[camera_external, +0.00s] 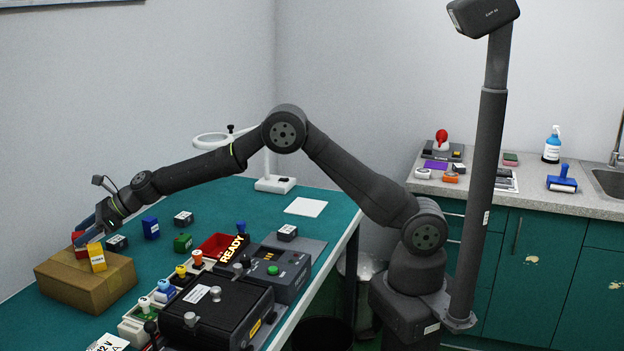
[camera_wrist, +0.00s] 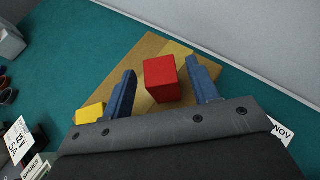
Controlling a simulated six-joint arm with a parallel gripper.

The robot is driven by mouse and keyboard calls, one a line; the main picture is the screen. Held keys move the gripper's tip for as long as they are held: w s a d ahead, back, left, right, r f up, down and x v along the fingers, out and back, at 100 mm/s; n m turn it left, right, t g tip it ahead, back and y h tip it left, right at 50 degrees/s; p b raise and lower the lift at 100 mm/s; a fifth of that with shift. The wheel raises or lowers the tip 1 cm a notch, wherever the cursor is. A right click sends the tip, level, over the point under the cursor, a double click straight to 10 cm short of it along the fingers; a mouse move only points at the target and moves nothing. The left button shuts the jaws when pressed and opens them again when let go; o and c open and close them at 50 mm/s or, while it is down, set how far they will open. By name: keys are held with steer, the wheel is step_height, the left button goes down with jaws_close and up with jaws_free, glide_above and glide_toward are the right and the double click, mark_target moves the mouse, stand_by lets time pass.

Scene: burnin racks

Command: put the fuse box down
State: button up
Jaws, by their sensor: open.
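A red block (camera_wrist: 161,80) stands on the cardboard box (camera_external: 85,290), between the two blue fingers of my gripper (camera_wrist: 161,68). The fingers are open, with a gap on each side of the block. In the external view the red block (camera_external: 78,240) is partly hidden behind my gripper (camera_external: 86,233), at the far left end of the bench. A yellow block (camera_external: 97,257) stands near the box's right edge; it also shows left of the fingers in the wrist view (camera_wrist: 89,114). No block carries a readable fuse box name.
Blue (camera_external: 151,228), green (camera_external: 183,243) and dark blocks stand on the green bench right of the box. A red tray (camera_external: 218,246), a READY sign (camera_external: 232,248) and a black case (camera_external: 215,312) lie farther right. A lamp (camera_external: 274,184) stands behind.

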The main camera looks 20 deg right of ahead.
steer(key=v, duration=0.9)
steer(key=shift+d, duration=0.3)
steer(key=shift+a, duration=0.1)
steer(key=x, duration=1.2)
steer(key=shift+r, duration=0.1)
stand_by(0.3)
